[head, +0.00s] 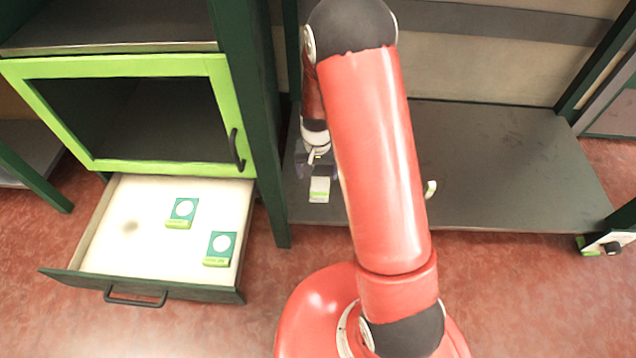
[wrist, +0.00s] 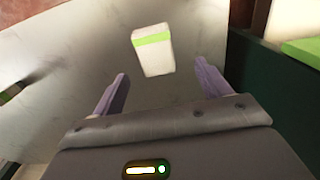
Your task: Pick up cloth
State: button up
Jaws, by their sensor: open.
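A small white folded-looking piece with a green band, possibly the cloth (head: 320,188), lies on the dark low shelf, just in front of my gripper in the head view. In the wrist view the same white piece (wrist: 153,50) lies beyond the fingertips, roughly between their lines. My gripper (wrist: 160,71) is open, with a finger on each side and nothing held. In the head view my gripper (head: 314,168) is small and partly hidden by my red arm.
The dark shelf (head: 510,170) is mostly bare to the right. A dark green post (head: 256,130) stands left of my gripper. Beyond it an open white drawer (head: 105,245) holds two green-and-white pieces (head: 182,212) (head: 220,247), below a green-framed cabinet door (head: 130,67).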

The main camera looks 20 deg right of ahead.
aim_at(320, 187)
jog(key=f, duration=0.2)
jog(key=f+b, duration=0.1)
jog(key=f, duration=0.3)
jog(key=shift+s+d+f, duration=0.25)
jog(key=shift+s, duration=0.1)
jog(key=shift+r, duration=0.1)
jog(key=shift+c, duration=0.2)
jog(key=c, duration=1)
jog(key=shift+r, duration=0.15)
notch_tip(320, 187, up, 20)
jog(key=p, duration=0.3)
jog(key=shift+p, duration=0.35)
